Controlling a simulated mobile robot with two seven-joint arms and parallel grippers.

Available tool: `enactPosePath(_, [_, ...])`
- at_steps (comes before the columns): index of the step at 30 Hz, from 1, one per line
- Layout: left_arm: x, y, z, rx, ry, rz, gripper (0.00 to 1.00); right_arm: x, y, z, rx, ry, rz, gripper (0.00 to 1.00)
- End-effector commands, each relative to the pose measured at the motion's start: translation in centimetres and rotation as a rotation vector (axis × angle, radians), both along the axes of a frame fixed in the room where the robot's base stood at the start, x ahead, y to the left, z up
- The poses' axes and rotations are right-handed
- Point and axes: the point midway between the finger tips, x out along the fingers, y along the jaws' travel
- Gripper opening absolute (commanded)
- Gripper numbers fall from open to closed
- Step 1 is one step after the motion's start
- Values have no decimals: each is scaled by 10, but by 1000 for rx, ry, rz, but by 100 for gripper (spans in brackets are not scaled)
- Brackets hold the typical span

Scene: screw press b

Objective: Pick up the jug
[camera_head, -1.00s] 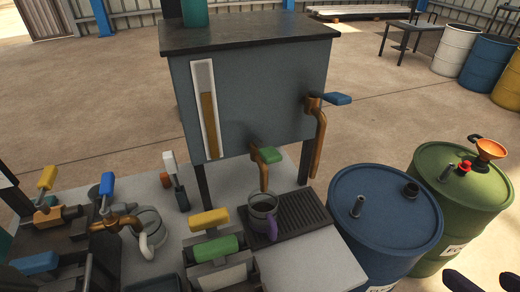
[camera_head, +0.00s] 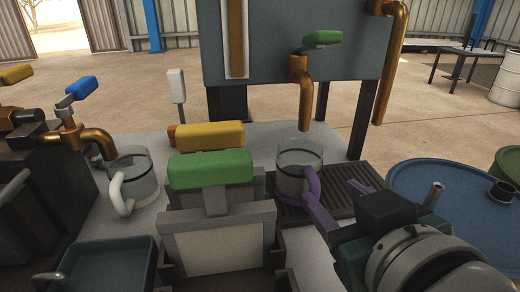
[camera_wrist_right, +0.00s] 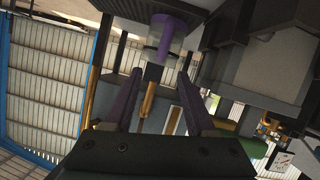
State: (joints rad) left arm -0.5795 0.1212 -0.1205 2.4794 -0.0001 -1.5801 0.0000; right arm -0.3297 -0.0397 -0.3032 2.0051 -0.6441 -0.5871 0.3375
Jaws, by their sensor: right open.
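A clear jug with a purple handle (camera_head: 299,174) stands upright on a black ribbed drip tray (camera_head: 345,207), under the middle copper tap. It also shows near the top of the right wrist view (camera_wrist_right: 163,45). My right gripper (camera_head: 331,193) has purple fingers. It is open, with its fingers reaching toward the handle side of the jug from the lower right. In the head view one fingertip overlaps the handle; I cannot tell if they touch. In the right wrist view the gripper (camera_wrist_right: 160,88) has an empty gap facing the jug. My left gripper is not in view.
A second clear jug with a white handle (camera_head: 135,182) stands at left below a blue-handled tap (camera_head: 80,125). A green-handled press part (camera_head: 211,168) stands left of the purple-handled jug. The green-levered tap (camera_head: 303,75) hangs above it. A blue drum (camera_head: 435,190) is at right.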

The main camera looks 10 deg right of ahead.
Motion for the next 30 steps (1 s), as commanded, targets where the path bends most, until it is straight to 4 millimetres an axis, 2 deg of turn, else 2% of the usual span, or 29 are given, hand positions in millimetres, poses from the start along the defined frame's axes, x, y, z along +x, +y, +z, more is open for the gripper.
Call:
enactPosePath(3, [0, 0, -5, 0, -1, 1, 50, 16, -1, -7, -3, -1, -1, 56])
enactPosePath(8, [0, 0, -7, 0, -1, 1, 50, 27, -2, -11, -1, 1, -2, 56])
enactPosePath(18, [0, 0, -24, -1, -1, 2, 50, 68, -1, -31, -2, 2, -1, 56])
enactPosePath(26, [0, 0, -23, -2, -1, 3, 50, 71, -1, -31, 1, 3, -1, 56])
enactPosePath(30, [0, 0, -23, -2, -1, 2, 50, 71, -1, -31, 0, 3, -1, 44])
